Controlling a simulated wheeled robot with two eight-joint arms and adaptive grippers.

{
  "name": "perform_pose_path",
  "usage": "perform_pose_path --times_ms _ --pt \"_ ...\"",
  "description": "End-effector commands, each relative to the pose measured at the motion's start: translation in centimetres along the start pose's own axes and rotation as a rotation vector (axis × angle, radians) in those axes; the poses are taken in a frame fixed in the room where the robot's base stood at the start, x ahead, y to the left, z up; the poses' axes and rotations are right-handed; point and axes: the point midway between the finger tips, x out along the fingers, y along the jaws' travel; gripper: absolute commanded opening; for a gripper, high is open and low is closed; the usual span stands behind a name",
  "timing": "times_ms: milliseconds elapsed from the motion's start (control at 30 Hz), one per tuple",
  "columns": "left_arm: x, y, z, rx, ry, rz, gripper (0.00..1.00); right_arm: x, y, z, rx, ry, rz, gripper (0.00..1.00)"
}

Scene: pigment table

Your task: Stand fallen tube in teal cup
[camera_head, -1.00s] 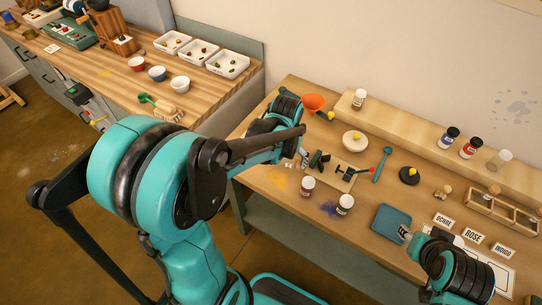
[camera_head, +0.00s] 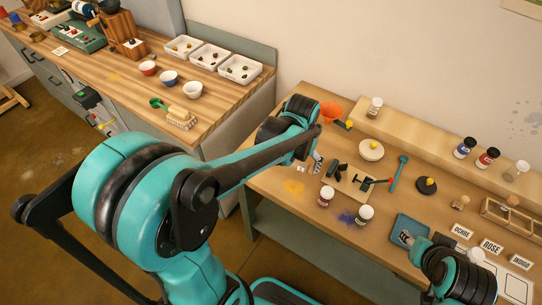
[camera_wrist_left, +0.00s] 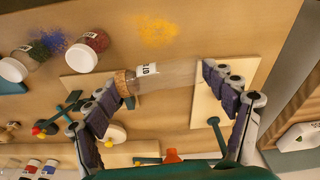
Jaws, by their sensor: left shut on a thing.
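A clear tube with a cork (camera_wrist_left: 124,83) and a white "07" label (camera_wrist_left: 147,70) lies across between the fingers of my left gripper (camera_wrist_left: 170,95) in the left wrist view. The gripper is shut on the tube, one finger by the cork, the other near its clear far end. In the head view my left gripper (camera_head: 325,166) is over the table's left part, partly hidden behind its own arm. I cannot make out a teal cup. My right gripper (camera_head: 405,238) is near the blue tray; its finger opening is unclear.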

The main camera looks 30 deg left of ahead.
Motion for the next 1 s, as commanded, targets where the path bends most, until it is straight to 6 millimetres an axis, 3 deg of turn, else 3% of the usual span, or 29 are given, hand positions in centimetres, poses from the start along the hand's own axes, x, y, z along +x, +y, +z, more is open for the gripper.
perform_pose_path --times_ms 300,433,667,900,1000 --pt "4.8 -7.4 1.0 -0.009 0.0 -0.001 0.62 2.2 0.0 1.6 0.0 0.0 0.0 0.4" --pt "6.0 -9.6 1.3 -0.006 0.0 -0.001 0.62 2.8 0.0 2.0 0.0 0.0 0.0 0.4" --pt "6.9 -10.7 1.5 -0.002 0.0 0.0 0.62 3.1 0.0 2.2 0.0 0.0 0.0 0.4" --pt "10.4 -10.7 2.0 -0.001 0.0 0.0 0.62 4.5 0.0 3.2 0.0 0.0 0.0 0.4" --pt "10.5 -10.7 2.0 -0.001 0.0 0.0 0.62 4.5 0.0 3.2 0.0 0.0 0.0 0.4"
